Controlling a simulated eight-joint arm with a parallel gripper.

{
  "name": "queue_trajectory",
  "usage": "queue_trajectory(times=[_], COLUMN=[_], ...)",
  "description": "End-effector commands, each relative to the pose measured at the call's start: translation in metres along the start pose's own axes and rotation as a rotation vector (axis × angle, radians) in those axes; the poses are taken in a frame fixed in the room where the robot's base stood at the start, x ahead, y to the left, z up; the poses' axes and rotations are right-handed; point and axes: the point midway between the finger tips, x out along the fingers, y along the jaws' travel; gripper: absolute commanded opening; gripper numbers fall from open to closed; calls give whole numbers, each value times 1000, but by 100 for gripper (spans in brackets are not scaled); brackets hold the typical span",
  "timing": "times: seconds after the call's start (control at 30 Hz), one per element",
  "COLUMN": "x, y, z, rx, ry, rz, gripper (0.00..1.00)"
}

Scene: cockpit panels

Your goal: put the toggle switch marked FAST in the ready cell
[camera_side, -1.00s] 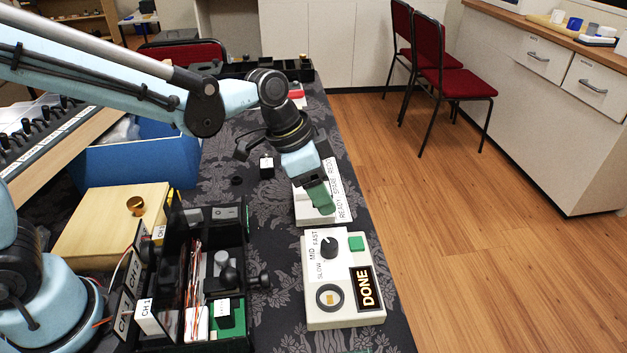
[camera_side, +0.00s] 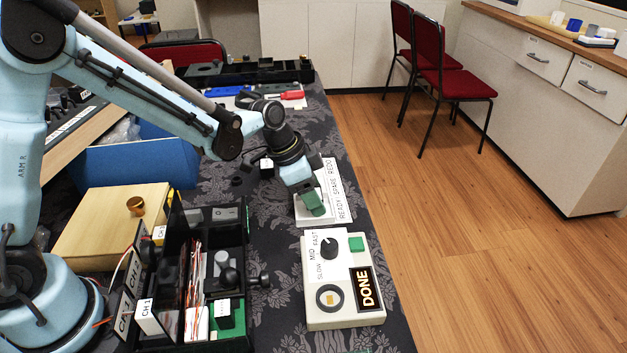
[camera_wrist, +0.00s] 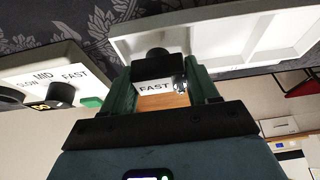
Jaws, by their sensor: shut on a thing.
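My gripper (camera_side: 316,209) has green fingers and is shut on the toggle switch marked FAST, which is clear in the wrist view (camera_wrist: 154,87) with its white label and black body between the fingers (camera_wrist: 160,95). In the side view the fingers hide the switch. The white tray (camera_side: 303,219) has cells beside a label strip reading READY, SPARE, REDO (camera_side: 338,190). My gripper is over the tray's near end, beside the word READY. The tray's walls and cells show beyond the fingers in the wrist view (camera_wrist: 225,42). I cannot tell whether the switch touches the tray.
A white control box (camera_side: 343,295) with a SLOW-MID-FAST knob, a green button and a DONE sign stands in front of the tray. A black divided box (camera_side: 243,250) of parts is to the left. The patterned cloth between them is mostly clear.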

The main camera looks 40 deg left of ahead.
Motion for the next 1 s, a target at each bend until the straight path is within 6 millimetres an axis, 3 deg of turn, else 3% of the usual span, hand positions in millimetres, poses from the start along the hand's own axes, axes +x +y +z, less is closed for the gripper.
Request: queue_trajectory(times=[0.03, 0.67, 0.7, 0.83, 1.0], x=[8, 19, 19, 19, 15], y=[1, 3, 3, 3, 3], z=[4, 8, 8, 8, 6], rx=[6, 7, 7, 7, 7], ry=[-15, -18, -18, -18, -18], rz=[-5, 0, 0, 0, 0], gripper=[21, 21, 62, 82, 84])
